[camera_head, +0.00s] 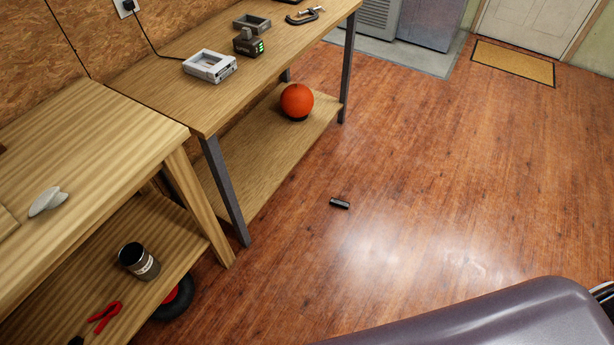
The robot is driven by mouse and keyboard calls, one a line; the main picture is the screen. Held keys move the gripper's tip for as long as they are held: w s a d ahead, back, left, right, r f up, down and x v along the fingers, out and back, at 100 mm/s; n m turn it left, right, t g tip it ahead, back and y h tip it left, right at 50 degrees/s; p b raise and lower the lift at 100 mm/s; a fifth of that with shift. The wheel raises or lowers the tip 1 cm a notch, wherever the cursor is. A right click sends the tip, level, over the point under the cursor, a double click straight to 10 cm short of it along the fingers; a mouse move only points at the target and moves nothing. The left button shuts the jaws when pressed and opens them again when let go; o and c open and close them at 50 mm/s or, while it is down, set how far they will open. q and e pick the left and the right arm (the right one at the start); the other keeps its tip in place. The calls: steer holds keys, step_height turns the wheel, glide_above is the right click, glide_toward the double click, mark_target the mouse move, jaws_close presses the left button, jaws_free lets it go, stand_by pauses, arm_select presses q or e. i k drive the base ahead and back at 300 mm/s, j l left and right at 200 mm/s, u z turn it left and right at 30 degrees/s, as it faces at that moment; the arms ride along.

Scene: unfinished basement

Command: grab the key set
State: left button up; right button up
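I cannot make out a key set for certain in the head view. A small dark object (339,203) lies alone on the wooden floor near the middle of the picture. It is too small to tell what it is. Neither of my grippers is in view.
A near workbench (110,150) bears a pale object (48,201); its lower shelf holds a can (139,261) and red-handled pliers (105,316). A farther bench (190,110) holds a white charger (210,66), a battery (248,43) and a clamp (304,16). An orange ball (296,100) sits below. Floor is mostly clear.

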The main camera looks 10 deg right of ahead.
mark_target(335, 201)
steer(key=z, duration=0.75)
steer(key=i+l+u, duration=0.3)
steer(key=i+l, duration=0.6)
steer(key=i, duration=0.1)
